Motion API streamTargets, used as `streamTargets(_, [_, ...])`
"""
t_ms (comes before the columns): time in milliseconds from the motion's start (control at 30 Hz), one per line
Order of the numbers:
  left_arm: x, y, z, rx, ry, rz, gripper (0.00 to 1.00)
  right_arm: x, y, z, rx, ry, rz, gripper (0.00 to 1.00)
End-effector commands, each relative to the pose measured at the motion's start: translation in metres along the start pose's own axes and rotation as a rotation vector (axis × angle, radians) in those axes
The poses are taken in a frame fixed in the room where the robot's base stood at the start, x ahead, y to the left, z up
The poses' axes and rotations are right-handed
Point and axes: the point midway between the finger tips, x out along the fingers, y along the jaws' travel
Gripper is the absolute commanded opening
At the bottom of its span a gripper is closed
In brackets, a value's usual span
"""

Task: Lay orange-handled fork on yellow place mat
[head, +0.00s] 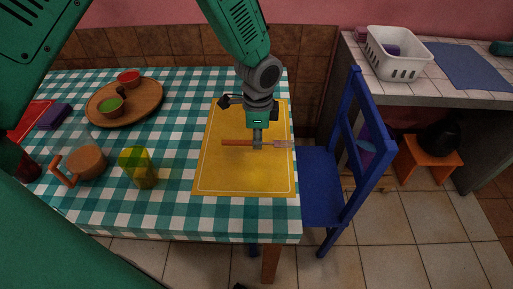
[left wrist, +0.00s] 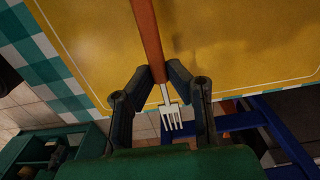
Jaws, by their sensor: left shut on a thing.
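The orange-handled fork (head: 238,142) is over the yellow place mat (head: 225,180), with its handle pointing left and its tines toward the mat's right edge. My left gripper (head: 257,146) is shut on the fork near where the handle meets the metal. In the left wrist view the fork's handle (left wrist: 146,32) runs up over the mat (left wrist: 230,40), and the tines show between the fingers of my left gripper (left wrist: 160,78). I cannot tell whether the fork touches the mat. My right gripper does not show.
A blue chair (head: 318,190) stands against the table's right side. A yellow-green cup (head: 138,167), a brown mug (head: 86,162) and a round wooden tray (head: 145,105) with bowls are left of the mat. A white basket (head: 398,66) is on the counter.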

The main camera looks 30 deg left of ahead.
Motion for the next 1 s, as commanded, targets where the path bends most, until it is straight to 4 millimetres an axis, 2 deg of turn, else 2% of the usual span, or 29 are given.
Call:
streamTargets(167, [0.013,0.000,0.000,-0.001,0.001,-0.002,0.00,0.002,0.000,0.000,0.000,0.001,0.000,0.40])
streamTargets(400, [0.044,0.000,-0.001,-0.001,0.000,-0.001,0.00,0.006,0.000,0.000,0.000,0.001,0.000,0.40])
streamTargets(733, [0.046,0.001,-0.001,-0.002,0.001,-0.002,0.00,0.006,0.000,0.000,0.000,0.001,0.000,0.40])
streamTargets(767, [0.046,0.000,-0.001,-0.002,0.001,-0.002,0.20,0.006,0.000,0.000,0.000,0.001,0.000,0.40])
streamTargets(800, [0.046,0.000,-0.001,-0.002,0.001,-0.002,0.34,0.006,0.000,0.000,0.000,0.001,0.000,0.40])
streamTargets(1000, [0.046,0.001,0.000,-0.002,0.000,-0.001,0.34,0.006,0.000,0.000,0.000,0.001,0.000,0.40])
